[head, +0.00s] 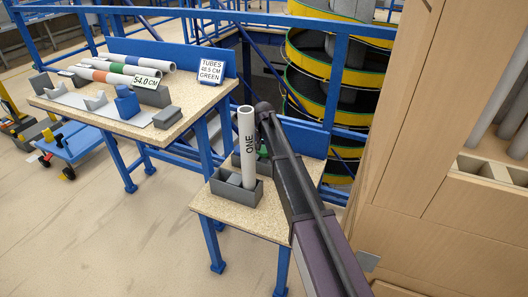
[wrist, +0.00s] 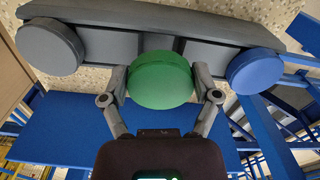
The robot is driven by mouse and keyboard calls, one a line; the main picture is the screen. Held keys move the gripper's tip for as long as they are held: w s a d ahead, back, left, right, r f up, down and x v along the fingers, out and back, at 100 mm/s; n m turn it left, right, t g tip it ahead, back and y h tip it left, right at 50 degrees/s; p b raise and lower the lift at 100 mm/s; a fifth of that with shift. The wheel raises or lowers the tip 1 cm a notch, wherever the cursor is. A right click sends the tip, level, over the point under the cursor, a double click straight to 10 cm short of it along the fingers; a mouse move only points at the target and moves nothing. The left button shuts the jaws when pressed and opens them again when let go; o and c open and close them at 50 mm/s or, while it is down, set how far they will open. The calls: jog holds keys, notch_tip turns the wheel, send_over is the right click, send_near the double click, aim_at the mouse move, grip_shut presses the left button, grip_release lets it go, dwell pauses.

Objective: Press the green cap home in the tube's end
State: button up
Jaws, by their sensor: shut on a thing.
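The green cap (wrist: 160,80) is between the two fingers of my gripper (wrist: 160,86), which is shut on it. The cap is at the middle of a grey rack (wrist: 110,44); I cannot tell if it is seated or lifted. A bit of the green cap (head: 263,152) also shows in the head view, beside my dark arm. A pale tube marked ONE (head: 246,130) stands upright in a grey holder (head: 250,195) on the small table, just left of my arm. Its upper end is clear of my gripper. My arm hides much of the rack in the head view.
In the rack, a grey cap (wrist: 48,46) and a blue cap (wrist: 255,71) flank the green one. A bigger table (head: 160,130) at left holds tubes, grey blocks and signs. Blue rails and a spiral conveyor (head: 335,100) stand behind. A wooden cabinet (head: 440,220) is close at right.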

dwell(0.3)
jog(key=shift+r+p, duration=2)
notch_tip(320, 180, up, 21)
jog(key=p, duration=2.1)
jog(key=o, duration=0.6)
jog(key=shift+c, duration=1.3)
notch_tip(320, 180, up, 17)
jog(key=p, duration=1.7)
